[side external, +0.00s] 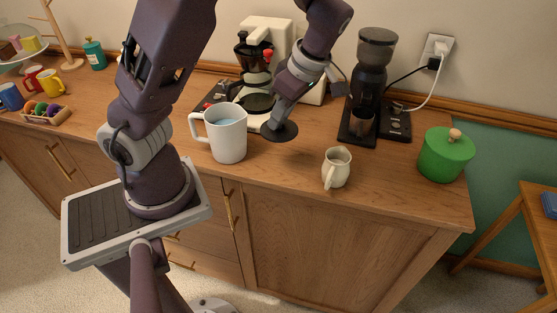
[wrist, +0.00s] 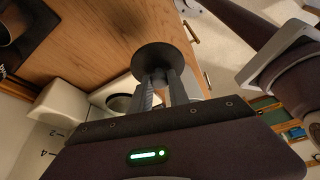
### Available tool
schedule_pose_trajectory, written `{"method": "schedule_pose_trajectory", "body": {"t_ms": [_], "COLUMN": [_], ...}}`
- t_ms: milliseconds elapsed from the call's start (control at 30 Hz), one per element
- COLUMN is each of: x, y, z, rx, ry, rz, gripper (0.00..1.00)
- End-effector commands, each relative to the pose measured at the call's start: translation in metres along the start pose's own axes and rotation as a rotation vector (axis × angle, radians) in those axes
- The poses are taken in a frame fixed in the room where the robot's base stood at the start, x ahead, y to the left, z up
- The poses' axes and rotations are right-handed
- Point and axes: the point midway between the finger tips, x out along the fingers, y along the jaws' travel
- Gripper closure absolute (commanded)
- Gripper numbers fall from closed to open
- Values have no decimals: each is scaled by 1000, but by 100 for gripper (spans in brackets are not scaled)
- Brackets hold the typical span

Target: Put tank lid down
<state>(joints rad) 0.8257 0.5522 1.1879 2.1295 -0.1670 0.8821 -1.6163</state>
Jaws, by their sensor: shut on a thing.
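The tank lid (side external: 284,131) is a dark round disc low over the wooden counter, just in front of the white coffee maker (side external: 268,27). My gripper (side external: 274,124) is above the disc and shut on its middle. In the wrist view the two grey fingers of my gripper (wrist: 160,88) close at the near side of the round dark lid (wrist: 163,57). The part gripped is mostly hidden by the fingers. I cannot tell whether the lid touches the counter.
A white mug with bluish liquid (side external: 228,143) stands close left of the lid. A cream pitcher (side external: 337,168) stands to the right near the front edge. A dark grinder (side external: 372,80) and a green lidded pot (side external: 445,158) stand farther right. Some counter between mug and pitcher is clear.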

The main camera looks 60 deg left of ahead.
Motion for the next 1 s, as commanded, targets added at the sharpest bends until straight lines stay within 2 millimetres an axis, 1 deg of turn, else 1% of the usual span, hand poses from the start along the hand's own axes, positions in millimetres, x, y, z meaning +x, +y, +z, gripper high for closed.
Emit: {"method": "schedule_pose_trajectory", "body": {"t_ms": [33,133,433,533,800,833,933,1000], "x": [10,34,84,91,92,92,92,92], "y": [-3,-3,-1,-1,0,0,0,0], "z": [3,11,33,36,37,37,37,37], "rx": [-6,-9,-7,-7,-6,-6,-6,-6], "ry": [4,5,3,2,1,1,1,1], "rz": [-8,-10,-8,-6,-5,-4,-4,-4], "gripper": [100,100,100,100,100,77,57,57]}}
